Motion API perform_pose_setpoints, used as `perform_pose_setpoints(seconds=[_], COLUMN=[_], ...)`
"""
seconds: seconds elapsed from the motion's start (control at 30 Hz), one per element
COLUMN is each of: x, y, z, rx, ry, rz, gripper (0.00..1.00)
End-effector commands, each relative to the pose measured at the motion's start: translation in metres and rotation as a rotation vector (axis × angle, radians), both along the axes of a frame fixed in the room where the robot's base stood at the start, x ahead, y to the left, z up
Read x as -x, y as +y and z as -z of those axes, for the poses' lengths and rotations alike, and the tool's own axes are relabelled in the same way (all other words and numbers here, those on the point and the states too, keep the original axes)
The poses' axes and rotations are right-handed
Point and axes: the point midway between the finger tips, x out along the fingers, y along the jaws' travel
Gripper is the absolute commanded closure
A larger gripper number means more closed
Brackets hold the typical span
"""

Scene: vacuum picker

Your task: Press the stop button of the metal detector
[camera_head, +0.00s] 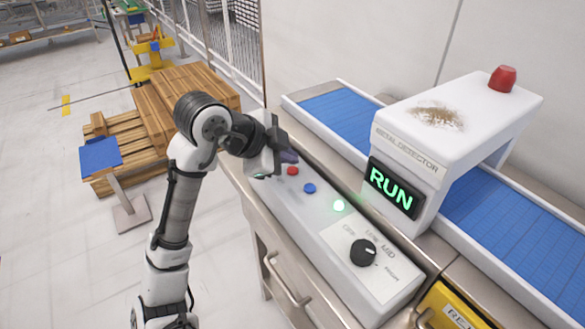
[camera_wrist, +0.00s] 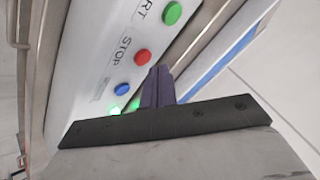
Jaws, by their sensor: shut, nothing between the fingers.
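The metal detector (camera_head: 450,125) is a white arch over a blue conveyor, with a screen (camera_head: 395,188) reading RUN in green. On its white control panel (camera_head: 325,240), the round red button (camera_head: 292,170) sits beside the word STOP in the wrist view (camera_wrist: 143,56). My gripper (camera_head: 288,156) is shut and empty, its dark purple fingertips (camera_wrist: 159,72) close beside the red button. I cannot tell whether they touch the panel. The green button (camera_wrist: 171,13) is beyond the red one; the blue button (camera_wrist: 122,89) is on the other side.
A lit green lamp (camera_head: 338,205) and a black knob (camera_head: 363,252) are farther along the panel. The blue conveyor belt (camera_head: 510,215) runs behind it. Wooden pallets (camera_head: 185,105) stand on the floor at left. A red lamp (camera_head: 502,79) tops the detector.

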Motion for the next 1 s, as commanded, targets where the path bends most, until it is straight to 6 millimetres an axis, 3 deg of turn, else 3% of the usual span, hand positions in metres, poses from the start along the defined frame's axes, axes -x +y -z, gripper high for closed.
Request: perform_pose_setpoints(seconds=[1.0], x=[0.0002], y=[-0.0003], z=[0.0093], rx=[0.000], ry=[0.001], rz=[0.001], gripper=[1.00])
